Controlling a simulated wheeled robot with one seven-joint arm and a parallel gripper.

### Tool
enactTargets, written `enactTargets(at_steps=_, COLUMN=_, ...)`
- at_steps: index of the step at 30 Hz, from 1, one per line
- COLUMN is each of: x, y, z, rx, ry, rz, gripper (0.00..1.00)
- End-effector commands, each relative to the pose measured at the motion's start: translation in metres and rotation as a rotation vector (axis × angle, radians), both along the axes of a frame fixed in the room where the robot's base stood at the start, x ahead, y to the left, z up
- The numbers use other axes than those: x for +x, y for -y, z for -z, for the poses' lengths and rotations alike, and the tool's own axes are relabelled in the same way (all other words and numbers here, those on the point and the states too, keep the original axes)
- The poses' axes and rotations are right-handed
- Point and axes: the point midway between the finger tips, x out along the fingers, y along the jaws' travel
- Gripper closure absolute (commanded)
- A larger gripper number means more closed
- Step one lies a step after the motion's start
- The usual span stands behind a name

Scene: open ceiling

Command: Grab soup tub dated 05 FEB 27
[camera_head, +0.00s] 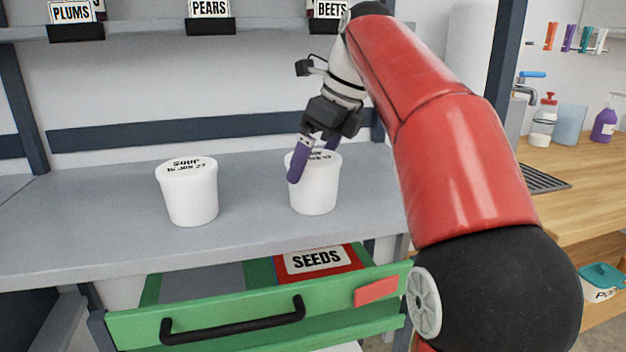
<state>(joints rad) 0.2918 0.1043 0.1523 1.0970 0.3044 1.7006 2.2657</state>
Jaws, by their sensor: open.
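Two white soup tubs stand upright on the grey shelf (105,215).
Below the shelf, a green drawer (235,322) with a black handle stands open, holding a red box marked SEEDS (316,262). Labels for plums, pears and beets hang above. A wooden counter (575,190) with a sink is at right. The shelf between the tubs is clear.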

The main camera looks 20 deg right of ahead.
Motion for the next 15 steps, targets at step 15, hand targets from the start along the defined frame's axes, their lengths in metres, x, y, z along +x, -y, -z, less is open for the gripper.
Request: enactTargets(at_steps=15, x=0.007, y=-0.01, z=0.032, rx=-0.001, ry=0.001, rz=0.0, gripper=0.01)
